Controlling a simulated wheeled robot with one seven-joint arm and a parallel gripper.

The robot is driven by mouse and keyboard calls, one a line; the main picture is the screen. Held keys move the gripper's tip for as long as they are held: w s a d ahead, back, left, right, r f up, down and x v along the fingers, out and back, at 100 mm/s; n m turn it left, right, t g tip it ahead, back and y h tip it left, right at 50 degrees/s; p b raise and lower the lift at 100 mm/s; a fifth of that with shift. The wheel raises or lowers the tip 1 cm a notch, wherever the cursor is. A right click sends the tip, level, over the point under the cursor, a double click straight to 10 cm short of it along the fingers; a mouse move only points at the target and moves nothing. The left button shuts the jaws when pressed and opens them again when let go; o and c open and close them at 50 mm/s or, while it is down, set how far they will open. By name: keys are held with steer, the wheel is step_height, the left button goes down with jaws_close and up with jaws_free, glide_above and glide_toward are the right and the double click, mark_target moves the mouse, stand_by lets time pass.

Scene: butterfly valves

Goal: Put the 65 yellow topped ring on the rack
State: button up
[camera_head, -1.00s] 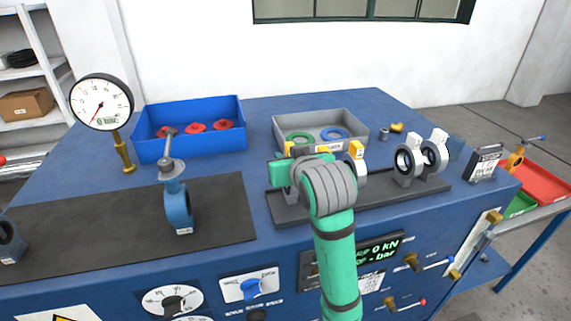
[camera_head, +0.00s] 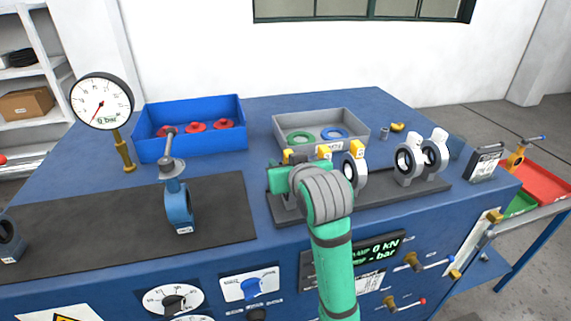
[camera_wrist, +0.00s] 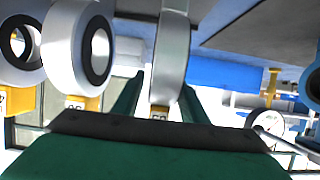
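A white ring (camera_wrist: 172,55) with a yellow top stands between the green fingers of my gripper (camera_wrist: 163,88) in the wrist view. The fingertips lie close against both its faces. Its label is too blurred to read surely. In the head view its yellow top (camera_head: 288,156) shows just behind my gripper (camera_head: 285,180), over the left end of the dark rack (camera_head: 400,201). My wrist hides the ring's lower part, so I cannot tell whether it rests in the rack. Two other yellow-topped rings (camera_wrist: 82,50) (camera_wrist: 18,45) stand beside it in the wrist view.
Two white-topped rings (camera_head: 409,160) (camera_head: 434,153) stand on the rack's right part. A grey bin (camera_head: 320,117) with green and blue rings is behind; a blue bin (camera_head: 190,150) with red parts is at back left. A blue valve (camera_head: 178,208) stands left on a black mat (camera_head: 110,225).

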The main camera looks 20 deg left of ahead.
steer(key=v, duration=1.2)
